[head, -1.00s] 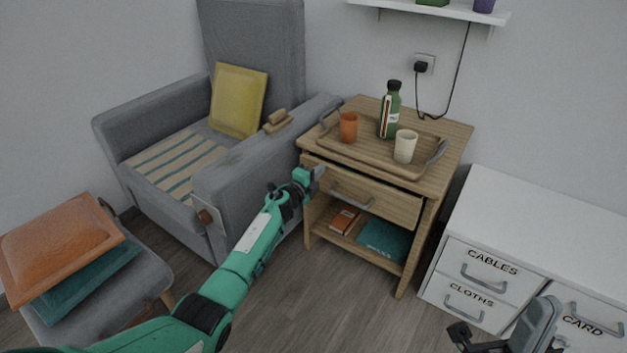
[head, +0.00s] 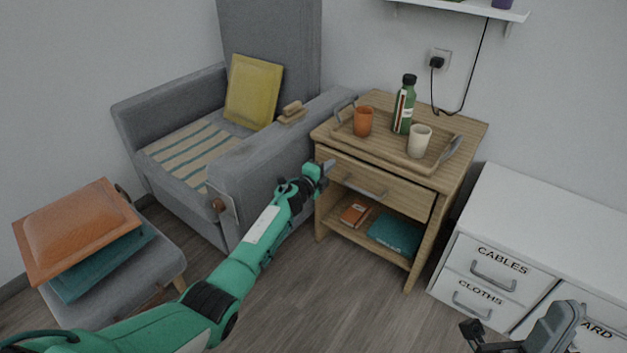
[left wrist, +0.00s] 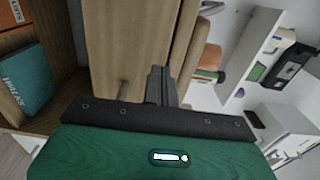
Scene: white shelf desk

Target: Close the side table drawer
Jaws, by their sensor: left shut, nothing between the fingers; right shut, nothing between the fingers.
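The wooden side table (head: 470,145) stands right of the armchair. Its drawer (head: 407,195) has a grey bar handle (head: 365,186); the front appears to stand slightly out from the table. My left gripper (head: 328,167) is shut and empty at the left part of the drawer front, left of the handle. In the left wrist view, the shut fingers (left wrist: 160,84) point at a wooden panel (left wrist: 125,45); I cannot tell whether they touch it. My right gripper (head: 472,334) is shut and empty at the lower right, away from the table.
A tray (head: 385,150) with an orange cup, a white cup and a green bottle stands on the table. A book and a teal folder lie on its lower shelf. The grey armchair (head: 265,170) is close on the left; a white cabinet (head: 540,210) stands right.

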